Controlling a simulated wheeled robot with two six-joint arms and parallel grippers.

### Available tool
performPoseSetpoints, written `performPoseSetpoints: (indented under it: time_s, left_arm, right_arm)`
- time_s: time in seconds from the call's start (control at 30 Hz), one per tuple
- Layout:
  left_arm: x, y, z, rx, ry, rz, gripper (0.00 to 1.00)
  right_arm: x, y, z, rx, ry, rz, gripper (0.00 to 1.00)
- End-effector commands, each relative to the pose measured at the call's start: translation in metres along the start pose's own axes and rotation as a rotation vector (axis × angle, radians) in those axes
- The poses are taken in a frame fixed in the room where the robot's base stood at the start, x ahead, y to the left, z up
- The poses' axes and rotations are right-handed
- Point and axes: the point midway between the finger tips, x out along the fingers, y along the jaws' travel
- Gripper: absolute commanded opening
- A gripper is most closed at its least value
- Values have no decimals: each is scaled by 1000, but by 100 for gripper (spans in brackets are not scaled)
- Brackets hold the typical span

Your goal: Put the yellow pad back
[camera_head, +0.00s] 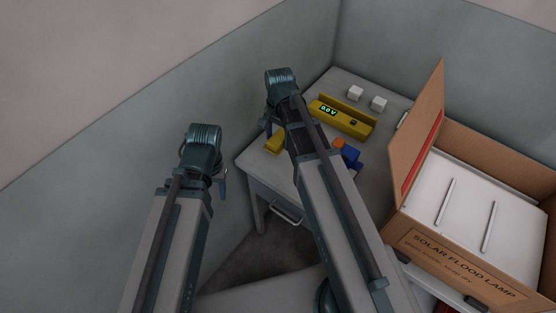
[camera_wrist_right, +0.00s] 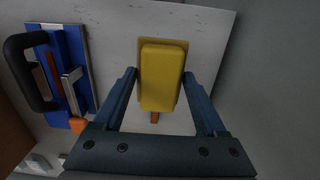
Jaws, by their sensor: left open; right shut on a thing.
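The yellow pad (camera_wrist_right: 163,75) is a small block between the fingers of my right gripper (camera_wrist_right: 160,78) in the right wrist view. The gripper is shut on it. A darker yellow patch shows around the pad's upper edge, and I cannot tell whether the pad touches the surface. In the head view the pad (camera_head: 275,143) is near the left edge of the grey table (camera_head: 275,171), partly beside my right arm. My left gripper (camera_head: 222,183) is open and empty, left of the table and apart from it.
A yellow device with a green display (camera_head: 342,116) lies on the table, with two white cubes (camera_head: 355,93) behind it. A blue tool with a black handle (camera_wrist_right: 75,45) lies left of the pad. An open cardboard box (camera_head: 430,246) stands at right. Walls close in behind.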

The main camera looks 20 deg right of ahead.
Motion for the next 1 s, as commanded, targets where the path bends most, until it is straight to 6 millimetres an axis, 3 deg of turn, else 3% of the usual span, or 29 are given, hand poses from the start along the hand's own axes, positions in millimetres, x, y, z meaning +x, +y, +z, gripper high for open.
performPoseSetpoints:
  time_s: [0.3,0.6,0.9,1.0]
  left_arm:
    - [53,5,-3,0,0,0,51]
    - [58,6,-3,0,0,0,51]
    - [92,9,-5,0,0,0,51]
    - [95,9,-6,1,0,0,51]
  right_arm:
    - [53,0,-1,0,0,0,29]
    - [59,-1,-2,0,0,0,29]
    - [93,-1,-3,0,0,0,29]
    - [96,-1,-3,1,0,0,29]
